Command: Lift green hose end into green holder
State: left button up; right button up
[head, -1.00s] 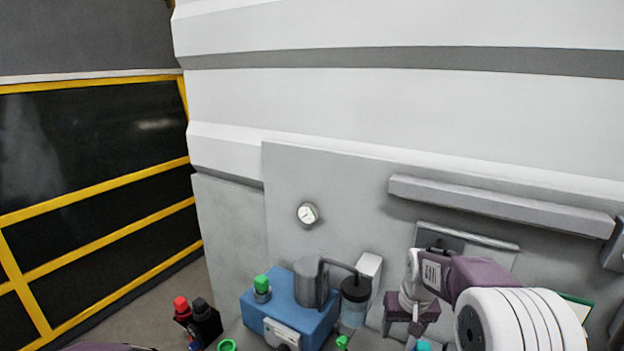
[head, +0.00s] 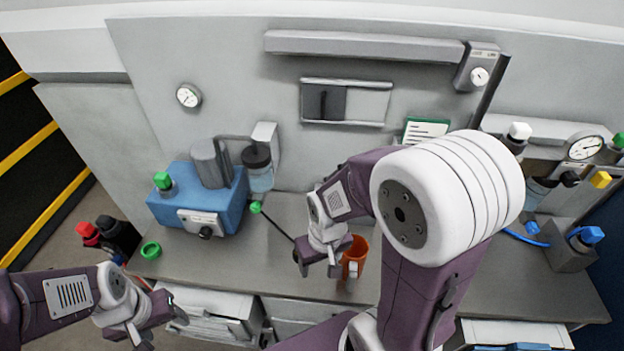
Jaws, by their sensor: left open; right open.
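A green cap (head: 163,181) tops the blue unit. My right gripper (head: 318,268) is open, pointing down above the bench, right of the green end and apart from it. My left gripper (head: 162,334) is open at the lower left, below the ring.
The blue pump unit (head: 199,206) stands at the back left with a black-lidded bottle (head: 258,172) beside it. An orange cup (head: 355,257) stands just right of my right gripper. Red and black bottles (head: 87,233) are left of the bench. Blue-capped fittings (head: 590,235) are at right.

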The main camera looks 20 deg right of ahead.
aim_at(162, 179)
jog(key=z, duration=1.05)
jog(key=u, duration=1.45)
jog(key=i+j+z, duration=0.5)
jog(key=j, duration=0.2)
jog(key=i+j+z, duration=0.2)
jog(key=j, duration=0.25)
jog(key=j+z, duration=0.25)
jog(key=j, duration=0.15)
jog(key=i+j+z, duration=0.25)
jog(key=j, duration=0.25)
jog(key=j+z, duration=0.25)
jog(key=j, duration=0.2)
